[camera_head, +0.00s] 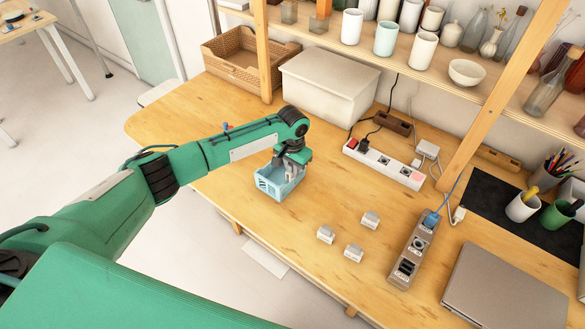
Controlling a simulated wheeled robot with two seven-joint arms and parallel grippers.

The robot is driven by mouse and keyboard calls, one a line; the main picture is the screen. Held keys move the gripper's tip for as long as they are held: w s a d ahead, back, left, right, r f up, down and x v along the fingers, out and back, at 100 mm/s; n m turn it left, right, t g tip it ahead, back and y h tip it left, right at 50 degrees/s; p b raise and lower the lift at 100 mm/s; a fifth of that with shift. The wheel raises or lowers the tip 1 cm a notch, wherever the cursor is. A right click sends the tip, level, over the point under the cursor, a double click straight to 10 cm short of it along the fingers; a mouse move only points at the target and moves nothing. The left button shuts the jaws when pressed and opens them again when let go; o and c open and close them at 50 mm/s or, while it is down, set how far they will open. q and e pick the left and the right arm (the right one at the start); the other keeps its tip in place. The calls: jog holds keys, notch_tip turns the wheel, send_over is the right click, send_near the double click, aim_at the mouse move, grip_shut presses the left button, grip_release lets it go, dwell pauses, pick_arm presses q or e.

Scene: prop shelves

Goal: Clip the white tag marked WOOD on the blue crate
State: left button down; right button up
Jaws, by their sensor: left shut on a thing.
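The small light-blue crate (270,184) stands upright on the wooden table, left of the middle. My left gripper (292,170) points down at the crate's far right rim. It is shut on what looks like a small white tag, mostly hidden by the fingers. I cannot tell whether that tag touches the rim. Three other small white tags lie loose on the table to the right: one on the left (326,235), one at the back (370,220) and one in front (353,253). Their marks are too small to read. My right gripper is out of view.
A white lidded box (328,85) and a wicker basket (240,60) stand behind. A white power strip (383,164), a grey power strip (416,250) and a laptop (505,290) are on the right. Shelf posts rise behind.

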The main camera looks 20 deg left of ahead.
pick_arm(q)
jog(key=shift+f, duration=0.4)
dwell(0.3)
jog(key=shift+f+b, duration=0.3)
jog(key=shift+f, duration=1.1)
dwell(2.0)
jog(key=shift+f, duration=0.1)
dwell(0.7)
jog(key=c, duration=1.3)
grip_release()
notch_tip(320, 180, up, 14)
jog(key=b, duration=0.2)
jog(key=shift+f+b, duration=0.1)
jog(key=shift+b, duration=0.2)
